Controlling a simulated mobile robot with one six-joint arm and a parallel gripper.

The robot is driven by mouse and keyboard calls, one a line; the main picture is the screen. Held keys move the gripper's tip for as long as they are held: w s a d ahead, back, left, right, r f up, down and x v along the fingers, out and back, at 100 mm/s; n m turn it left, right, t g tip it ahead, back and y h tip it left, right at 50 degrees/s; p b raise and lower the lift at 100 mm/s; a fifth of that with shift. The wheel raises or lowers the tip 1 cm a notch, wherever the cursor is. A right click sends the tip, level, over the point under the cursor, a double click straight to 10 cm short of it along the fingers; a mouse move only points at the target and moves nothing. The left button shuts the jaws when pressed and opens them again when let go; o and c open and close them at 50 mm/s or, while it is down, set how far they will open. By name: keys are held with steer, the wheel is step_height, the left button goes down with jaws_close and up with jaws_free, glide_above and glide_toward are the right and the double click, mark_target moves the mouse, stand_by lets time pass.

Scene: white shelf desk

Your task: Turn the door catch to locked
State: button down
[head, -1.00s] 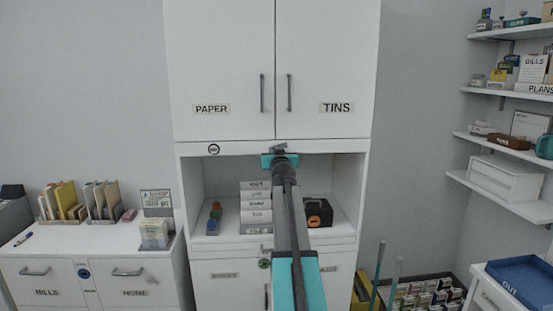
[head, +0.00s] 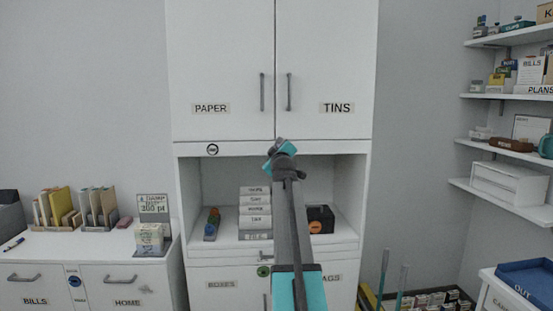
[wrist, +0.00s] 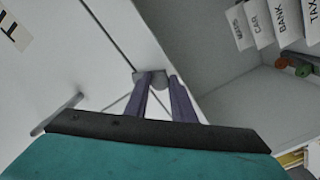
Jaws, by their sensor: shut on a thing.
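The door catch (wrist: 152,76) is a small grey piece at the lower edge of the upper cabinet doors, where they meet. In the wrist view my gripper (wrist: 160,80) has its two dark fingertips on either side of the catch, shut on it. In the head view my gripper (head: 280,146) is at the same place, tilted, and hides most of the catch. Whether the catch sits at locked cannot be read. The PAPER door (head: 222,65) and the TINS door (head: 322,65) are both closed.
Two vertical bar handles (head: 262,92) flank the door seam above my gripper. The open shelf below holds a stack of labelled white boxes (head: 255,212) and a black box (head: 320,219). A round dark badge (head: 212,150) is on the strip at left.

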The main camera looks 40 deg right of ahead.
steer(key=n+b, duration=0.2)
steer(key=n, duration=0.3)
steer(key=shift+n, duration=0.3)
stand_by(0.4)
steer(key=c, duration=1.5)
jaws_free()
steer(key=shift+s, duration=0.1)
steer(key=shift+a, duration=0.1)
steer(key=shift+b+v, duration=0.4)
steer(key=shift+v, duration=6.4)
